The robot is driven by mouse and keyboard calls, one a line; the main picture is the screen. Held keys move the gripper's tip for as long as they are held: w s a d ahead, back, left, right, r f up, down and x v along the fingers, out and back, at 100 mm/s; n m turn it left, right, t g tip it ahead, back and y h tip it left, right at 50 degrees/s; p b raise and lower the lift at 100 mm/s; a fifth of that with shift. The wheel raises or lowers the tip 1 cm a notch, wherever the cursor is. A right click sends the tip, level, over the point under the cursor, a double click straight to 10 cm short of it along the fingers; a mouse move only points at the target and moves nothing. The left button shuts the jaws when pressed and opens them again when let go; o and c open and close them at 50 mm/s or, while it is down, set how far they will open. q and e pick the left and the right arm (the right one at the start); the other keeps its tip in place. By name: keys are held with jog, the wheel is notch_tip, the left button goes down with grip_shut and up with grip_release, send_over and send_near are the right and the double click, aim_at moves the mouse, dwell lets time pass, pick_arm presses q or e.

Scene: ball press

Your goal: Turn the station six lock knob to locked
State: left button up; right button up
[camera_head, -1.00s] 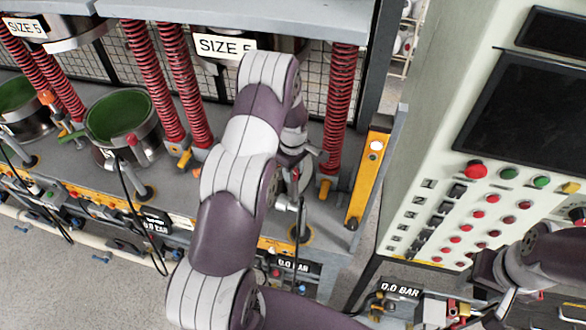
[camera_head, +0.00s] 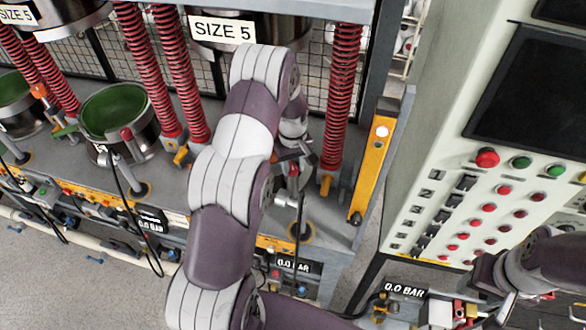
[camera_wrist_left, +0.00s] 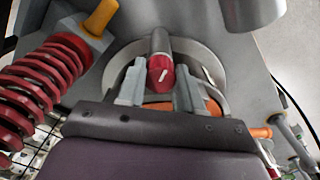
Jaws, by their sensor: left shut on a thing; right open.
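The red lock knob with a white pointer mark (camera_wrist_left: 160,75) sits between the two grey fingers of my left gripper (camera_wrist_left: 158,90) in the left wrist view. The fingers are shut on it, one on each side. The pointer is slanted; I cannot tell which setting it marks. In the head view my left gripper (camera_head: 292,160) is at the press station beside the right-hand red spring, and my own arm hides much of it. My right gripper (camera_head: 468,308) is at the lower right, apart from that knob; its fingers are open but hard to make out.
A red spring (camera_head: 342,100) and a yellow upright plate (camera_head: 371,165) stand close to the right of my left gripper. A control cabinet with a red button (camera_head: 487,157) is further right. A neighbouring station with a green-lined cup (camera_head: 117,112) is to the left.

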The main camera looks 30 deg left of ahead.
pick_arm(q)
jog(key=shift+w+m+b, duration=0.1)
jog(key=shift+m+b, duration=0.95)
jog(key=shift+m, duration=1.15)
jog(key=shift+r, duration=0.1)
jog(key=o, duration=1)
jog(key=shift+o, duration=0.2)
jog(key=shift+d, duration=0.1)
